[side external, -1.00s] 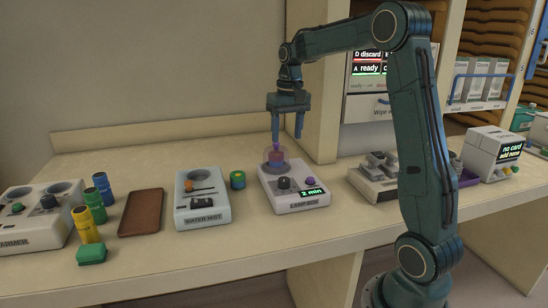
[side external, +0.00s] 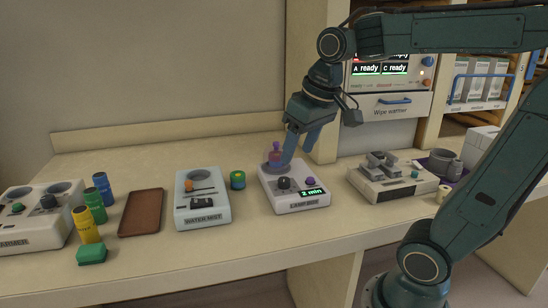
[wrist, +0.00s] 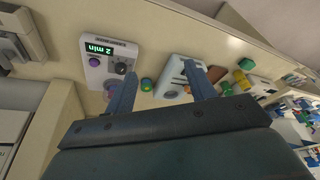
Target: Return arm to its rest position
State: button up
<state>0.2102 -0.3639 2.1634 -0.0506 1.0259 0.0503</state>
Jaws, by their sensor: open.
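The water mist unit (side external: 202,199), a round green-yellow piece (side external: 237,179) and a brown tray (side external: 141,213) lie to the left. A grey device (side external: 390,180) stands to the right. The wipe warmer (side external: 390,100) and a shelf post are behind my arm.

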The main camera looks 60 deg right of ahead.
jog(key=s+a+f+n+t, duration=0.2)
jog(key=s+a+f, duration=0.1)
jog(key=s, duration=0.5)
jog(key=shift+s+a+f, duration=0.3)
jog(key=shift+s+a, duration=0.05)
jog(key=shift+a, duration=0.55)
